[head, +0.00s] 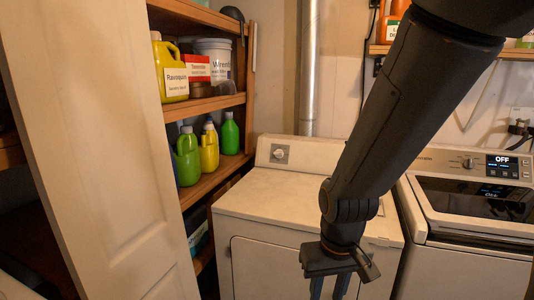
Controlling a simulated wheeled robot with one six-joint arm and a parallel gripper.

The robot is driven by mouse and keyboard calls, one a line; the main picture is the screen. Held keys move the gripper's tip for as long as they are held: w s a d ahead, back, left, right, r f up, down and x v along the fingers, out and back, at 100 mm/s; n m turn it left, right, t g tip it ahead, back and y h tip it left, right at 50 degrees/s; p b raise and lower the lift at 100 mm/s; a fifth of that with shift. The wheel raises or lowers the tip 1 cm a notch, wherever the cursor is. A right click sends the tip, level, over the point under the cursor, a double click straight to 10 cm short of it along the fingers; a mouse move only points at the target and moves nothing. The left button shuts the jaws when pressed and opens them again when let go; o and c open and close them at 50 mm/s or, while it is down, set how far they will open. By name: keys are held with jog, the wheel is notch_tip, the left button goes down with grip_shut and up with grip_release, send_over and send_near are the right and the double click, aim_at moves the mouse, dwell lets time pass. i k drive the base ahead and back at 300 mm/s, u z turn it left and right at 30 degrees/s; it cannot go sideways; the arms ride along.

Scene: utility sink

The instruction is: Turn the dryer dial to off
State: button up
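The white dryer (262,205) stands in the middle, with a square door on its front. A round, light dial (280,153) sits on a grey plate on its raised back panel. The dial's pointer is too small to read. My gripper (329,289) hangs in front of the dryer, pointing down, below and to the right of the dial and well apart from it. Its two fingers are spread with a gap and hold nothing visible; their tips run to the bottom edge of the picture. My arm hides the right part of the dryer's back panel.
A washer (465,265) with a dark glass lid stands at right; its display (502,160) reads OFF beside a knob (468,162). At left, wooden shelves (205,105) hold bottles and tubs behind a white door (95,150). The dryer's visible top is clear.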

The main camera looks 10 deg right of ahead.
aim_at(278, 154)
jog(key=u, duration=0.1)
jog(key=i, duration=1.15)
jog(key=z, duration=0.3)
